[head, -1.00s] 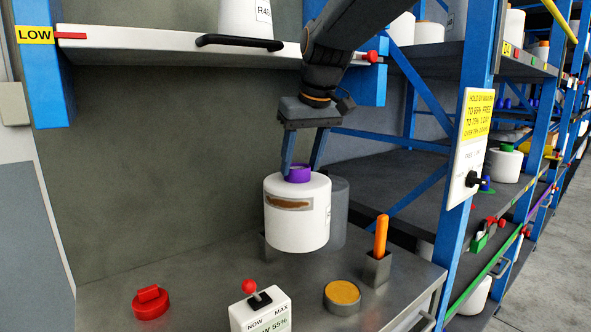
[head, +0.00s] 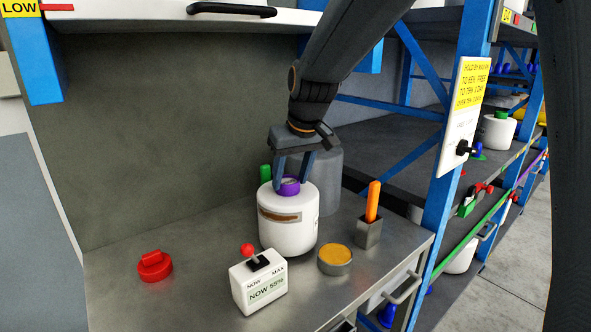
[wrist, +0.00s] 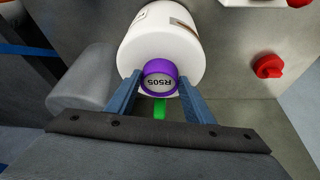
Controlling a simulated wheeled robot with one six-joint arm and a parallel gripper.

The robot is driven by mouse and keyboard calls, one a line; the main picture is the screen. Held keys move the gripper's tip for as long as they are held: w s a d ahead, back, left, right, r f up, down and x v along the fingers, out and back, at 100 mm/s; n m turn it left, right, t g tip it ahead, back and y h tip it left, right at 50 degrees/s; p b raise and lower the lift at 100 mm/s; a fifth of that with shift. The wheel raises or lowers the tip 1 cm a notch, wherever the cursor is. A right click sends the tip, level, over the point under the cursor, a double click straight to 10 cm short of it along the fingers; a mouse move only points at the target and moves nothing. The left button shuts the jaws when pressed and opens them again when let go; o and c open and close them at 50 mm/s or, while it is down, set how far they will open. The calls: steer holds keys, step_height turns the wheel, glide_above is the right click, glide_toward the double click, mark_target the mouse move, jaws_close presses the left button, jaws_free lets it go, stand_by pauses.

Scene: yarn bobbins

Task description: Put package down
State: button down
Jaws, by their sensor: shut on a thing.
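The package is a white yarn bobbin (head: 288,232) with a purple core top and a brown mark on its side. It stands upright at the worktable (head: 210,295), behind the white meter box; I cannot tell whether its base touches the surface. My gripper (head: 290,182) reaches down from above and is shut on the purple core. In the wrist view the bobbin (wrist: 158,40) sits between the two blue fingers of my gripper (wrist: 160,90). The core's grey end carries a label that looks like R505, upside down.
The meter box (head: 258,285) with a red-knobbed lever stands close in front. A tin of orange stuff (head: 335,259) and a holder with an orange stick (head: 370,225) are to the right. A grey cylinder (head: 325,180) and green object (head: 265,173) are behind. A red lid (head: 155,266) lies left.

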mark_target(263, 196)
steer(key=shift+s+a+r+p, duration=0.1)
steer(key=shift+s+a+p, duration=0.3)
steer(key=shift+a, duration=0.7)
steer(key=shift+s+a+f+p, duration=0.15)
steer(key=shift+a+p, duration=0.3)
steer(key=shift+a, duration=0.7)
steer(key=shift+s+a+r+p, duration=0.15)
steer(key=shift+s+a+p, duration=0.25)
steer(key=shift+a, duration=0.7)
steer(key=shift+w+f+p, duration=0.1)
steer(key=shift+f+p, duration=0.3)
steer(key=shift+f, duration=0.2)
steer(key=c, duration=0.9)
jaws_free()
steer(key=shift+d+f, duration=0.1)
steer(key=shift+f, duration=0.1)
